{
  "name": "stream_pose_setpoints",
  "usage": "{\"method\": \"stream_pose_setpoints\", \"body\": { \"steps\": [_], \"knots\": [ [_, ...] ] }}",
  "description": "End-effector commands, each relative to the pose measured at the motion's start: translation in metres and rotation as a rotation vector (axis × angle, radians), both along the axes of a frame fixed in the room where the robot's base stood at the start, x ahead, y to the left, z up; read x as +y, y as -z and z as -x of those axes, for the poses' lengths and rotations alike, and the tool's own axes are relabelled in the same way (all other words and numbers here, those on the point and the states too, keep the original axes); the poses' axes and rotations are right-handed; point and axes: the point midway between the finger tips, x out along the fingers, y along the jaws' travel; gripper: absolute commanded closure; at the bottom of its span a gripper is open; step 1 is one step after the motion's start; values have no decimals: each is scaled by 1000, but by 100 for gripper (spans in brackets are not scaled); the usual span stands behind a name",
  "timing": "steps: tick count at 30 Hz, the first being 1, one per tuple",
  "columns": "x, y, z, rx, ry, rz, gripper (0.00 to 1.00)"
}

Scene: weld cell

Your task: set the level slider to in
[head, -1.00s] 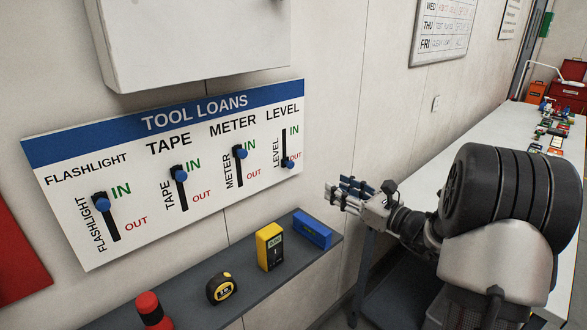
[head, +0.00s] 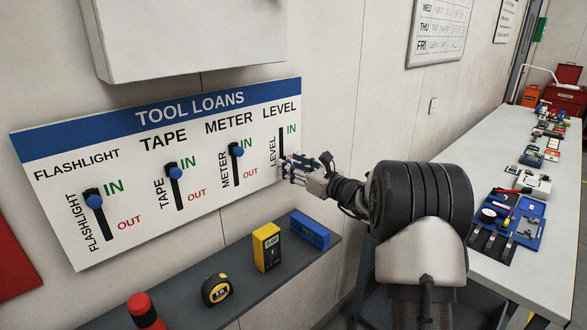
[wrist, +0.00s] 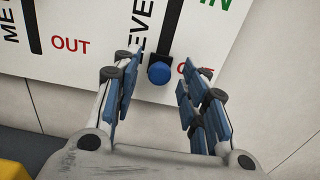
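The level slider has a blue knob (wrist: 159,73) at the bottom of its black slot (wrist: 171,28), at the OUT end. In the head view the slot (head: 281,147) shows at the right of the TOOL LOANS board (head: 228,197), and my gripper hides the knob. The green IN label (head: 291,129) is beside the top of the slot. My gripper (wrist: 156,90) is open in the wrist view, with one blue-padded finger on each side of the knob. In the head view my gripper (head: 287,169) is at the board. I cannot tell whether a finger touches the knob.
The flashlight (head: 94,200), tape (head: 173,169) and meter (head: 237,150) sliders have their knobs at IN. A grey shelf (head: 190,305) below holds a red flashlight, tape measure, yellow meter and blue level. A white box (head: 190,35) overhangs the board. A long bench (head: 450,280) stands at right.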

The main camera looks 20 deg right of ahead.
Motion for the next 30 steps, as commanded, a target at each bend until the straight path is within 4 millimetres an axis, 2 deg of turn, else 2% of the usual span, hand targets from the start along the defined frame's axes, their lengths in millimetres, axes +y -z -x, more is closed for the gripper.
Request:
{"method": "stream_pose_setpoints", "body": {
  "steps": [7,25,30],
  "knots": [
    [0,0,-1,0,0,0,60],
    [0,0,-1,0,0,0,99],
    [0,0,0,0,0,0,100]
  ]
}}
